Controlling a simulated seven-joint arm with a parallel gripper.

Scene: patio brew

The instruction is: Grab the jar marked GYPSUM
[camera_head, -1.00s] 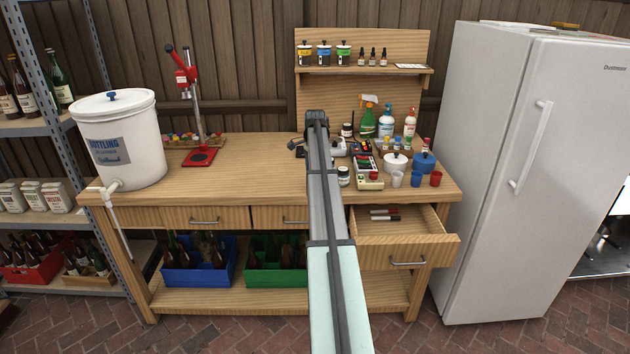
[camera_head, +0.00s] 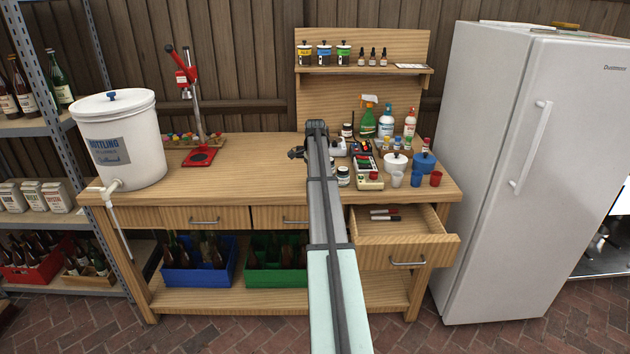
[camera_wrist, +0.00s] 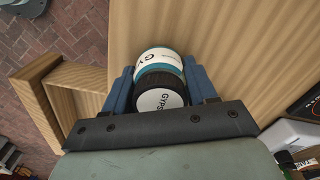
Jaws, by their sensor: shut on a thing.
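The jar marked GYPSUM (camera_wrist: 160,62) shows in the wrist view, with a white and teal label, a black side and a white lid top reading "GYPS". The blue fingers of my gripper (camera_wrist: 160,92) stand on both sides of it, shut on it. Wooden bench top lies beyond the jar; I cannot tell whether the jar touches it.
The bench (camera_head: 250,165) has clear top to the left of my arm. An open drawer (camera_head: 400,230) juts out at the front right.

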